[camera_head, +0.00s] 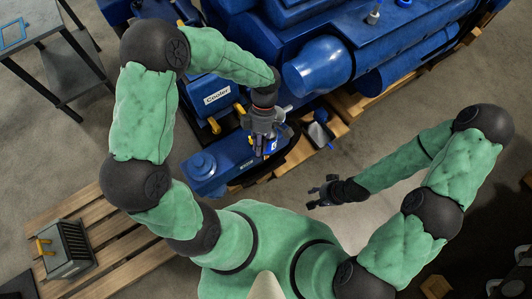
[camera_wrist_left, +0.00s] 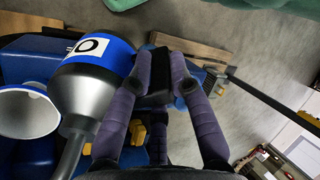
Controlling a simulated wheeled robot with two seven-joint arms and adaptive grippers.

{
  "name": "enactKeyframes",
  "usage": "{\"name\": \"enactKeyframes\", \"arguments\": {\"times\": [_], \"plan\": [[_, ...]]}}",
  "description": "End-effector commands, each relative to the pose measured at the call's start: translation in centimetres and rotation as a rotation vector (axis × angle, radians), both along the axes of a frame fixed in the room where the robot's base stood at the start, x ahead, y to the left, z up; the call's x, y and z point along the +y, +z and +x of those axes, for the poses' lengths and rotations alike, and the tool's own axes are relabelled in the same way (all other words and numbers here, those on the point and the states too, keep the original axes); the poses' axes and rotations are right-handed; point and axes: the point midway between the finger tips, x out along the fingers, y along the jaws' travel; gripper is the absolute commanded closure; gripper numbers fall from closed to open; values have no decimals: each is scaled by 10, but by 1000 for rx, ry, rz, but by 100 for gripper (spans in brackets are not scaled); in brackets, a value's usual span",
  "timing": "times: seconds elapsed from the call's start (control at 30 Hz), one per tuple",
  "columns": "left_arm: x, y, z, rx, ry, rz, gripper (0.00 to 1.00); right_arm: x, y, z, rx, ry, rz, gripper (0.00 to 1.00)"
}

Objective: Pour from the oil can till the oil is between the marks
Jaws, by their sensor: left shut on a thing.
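The oil can (camera_wrist_left: 90,85) has a blue body with a white label and a silver cone running into a spout. My left gripper (camera_wrist_left: 165,75) is shut on its dark handle, and the can is held off the floor over the blue engine parts. In the head view the left gripper (camera_head: 264,142) largely covers the can (camera_head: 272,147). A pale funnel (camera_wrist_left: 28,110) shows beside the can and spout in the left wrist view. The spout's tip, any oil flow and the level marks cannot be made out. My right gripper (camera_head: 325,192) is open and empty over the floor.
The large blue engine (camera_head: 390,45) fills the top right. A blue box labelled Cooler (camera_head: 217,97) and a blue housing (camera_head: 205,168) lie near my left arm. A dark table (camera_head: 55,50) stands at top left.

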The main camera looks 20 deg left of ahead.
Motion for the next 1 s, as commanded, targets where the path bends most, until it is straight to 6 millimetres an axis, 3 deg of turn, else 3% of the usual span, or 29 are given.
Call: {"name": "enactKeyframes", "arguments": {"times": [0.33, 1.0], "plan": [[1, 15, 1, 67, 1, -8, 100, 0, 15, 0, 0, 0, 0, 60], [2, 15, 1, 93, 2, -11, 100, 0, 17, 0, 0, 0, 0, 60]]}}
